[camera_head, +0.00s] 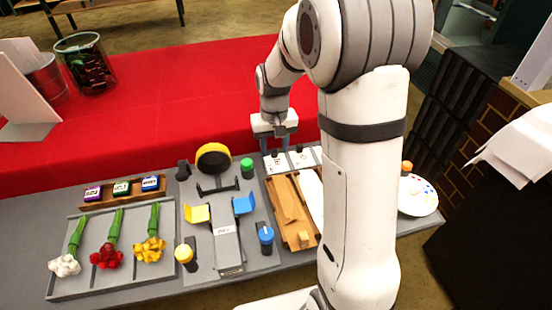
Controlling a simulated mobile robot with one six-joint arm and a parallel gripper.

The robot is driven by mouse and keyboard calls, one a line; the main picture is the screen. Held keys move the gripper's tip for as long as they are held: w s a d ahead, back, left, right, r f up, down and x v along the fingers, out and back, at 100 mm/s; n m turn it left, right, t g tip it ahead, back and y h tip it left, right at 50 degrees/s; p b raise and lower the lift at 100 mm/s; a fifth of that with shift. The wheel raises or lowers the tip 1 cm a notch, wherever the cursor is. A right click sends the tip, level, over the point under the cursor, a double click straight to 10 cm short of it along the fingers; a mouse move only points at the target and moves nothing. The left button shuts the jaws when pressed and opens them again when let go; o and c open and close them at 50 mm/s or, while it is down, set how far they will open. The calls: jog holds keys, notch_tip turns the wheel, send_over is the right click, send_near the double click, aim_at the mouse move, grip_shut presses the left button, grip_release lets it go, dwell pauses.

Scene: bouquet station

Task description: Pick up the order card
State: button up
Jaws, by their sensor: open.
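Small white cards with dark marks stand or lie in a row at the back edge of the wooden tray; one card (277,163) is at the left and another card (301,158) is to its right. I cannot tell which is the order card, and my arm may hide more of the row. My gripper (275,139) is open and points down just behind and above the left card. Its fingertips are small in this view, and I cannot tell whether they touch the card.
The wooden tray (274,196) holds wooden pieces and a white item. A grey fixture (227,246) with yellow and blue flaps stands mid-table. A grey tray (60,282) holds red, white and yellow flowers. Red cloth (150,100) lies behind. A paint palette (417,197) is at right.

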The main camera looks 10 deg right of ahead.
jog(key=shift+f, duration=0.45)
grip_shut()
